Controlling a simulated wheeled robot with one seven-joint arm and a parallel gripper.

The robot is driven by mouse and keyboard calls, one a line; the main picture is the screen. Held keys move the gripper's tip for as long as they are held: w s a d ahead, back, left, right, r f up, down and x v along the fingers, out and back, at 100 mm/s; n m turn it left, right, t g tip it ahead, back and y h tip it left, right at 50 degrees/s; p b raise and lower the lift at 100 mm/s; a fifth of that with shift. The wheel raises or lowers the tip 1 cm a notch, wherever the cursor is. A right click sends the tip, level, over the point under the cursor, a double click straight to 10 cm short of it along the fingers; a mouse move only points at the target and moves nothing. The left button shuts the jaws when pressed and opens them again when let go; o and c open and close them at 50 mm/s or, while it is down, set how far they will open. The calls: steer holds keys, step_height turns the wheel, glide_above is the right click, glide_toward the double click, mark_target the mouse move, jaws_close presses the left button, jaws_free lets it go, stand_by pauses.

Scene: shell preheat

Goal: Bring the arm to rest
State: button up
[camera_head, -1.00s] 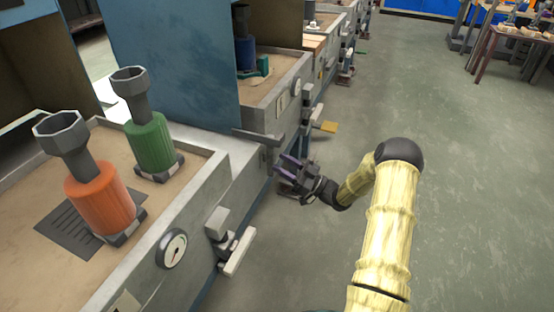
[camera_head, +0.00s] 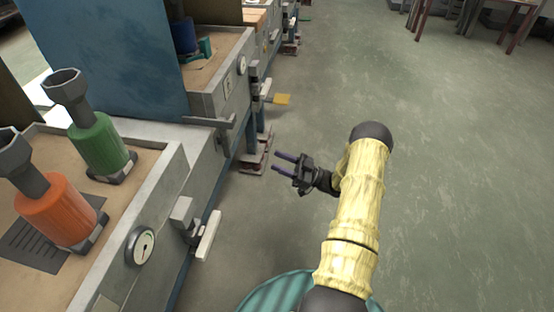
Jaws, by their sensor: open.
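My gripper (camera_head: 283,172) is open and empty. Its two dark purple fingers point left, over the floor just right of the workbench row. My arm (camera_head: 360,195), in a pale yellow cover, is bent and reaches up the middle of the view. The gripper appears apart from the benches, with nothing between its fingers.
An orange shell (camera_head: 57,211) and a green shell (camera_head: 101,146) stand upright on the near bench (camera_head: 161,189) at left. A gauge (camera_head: 140,246) and a pale lever (camera_head: 208,235) are on its front. A yellow pedal (camera_head: 282,99) sticks out farther back. The grey floor (camera_head: 462,180) at right is clear.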

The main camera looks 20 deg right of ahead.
stand_by(0.3)
steer(key=w+a+r+m+g+h+p, duration=0.1)
steer(key=w+a+r+m+h, duration=0.15)
steer(key=w+r+h, duration=0.35)
steer(key=w+a+r+m+h+p, duration=0.1)
steer(key=w+a+r+m+h, duration=0.2)
steer(key=h, duration=0.5)
steer(key=s+a+r+m+g+h+p, duration=0.1)
steer(key=s+a+r+m+g, duration=0.15)
steer(key=s, duration=0.75)
steer(key=s+a+r+m+g+h, duration=0.1)
steer(key=s+a+r+g+h, duration=0.2)
steer(key=s, duration=0.6)
steer(key=s+a+r+m+g+p, duration=0.15)
steer(key=s+a+g, duration=0.25)
steer(key=s, duration=0.6)
steer(key=w+p+v, duration=0.3)
steer(key=p+v, duration=0.9)
steer(key=w+r+p+v, duration=0.1)
steer(key=w+p+v, duration=0.1)
steer(key=p+v, duration=1)
steer(key=w+r+p+v, duration=0.1)
steer(key=w+p+v, duration=0.2)
steer(key=p+v, duration=1)
steer(key=shift+w+a+r, duration=0.25)
steer(key=shift+w+a, duration=0.05)
steer(key=shift+w, duration=0.3)
steer(key=shift+m, duration=0.25)
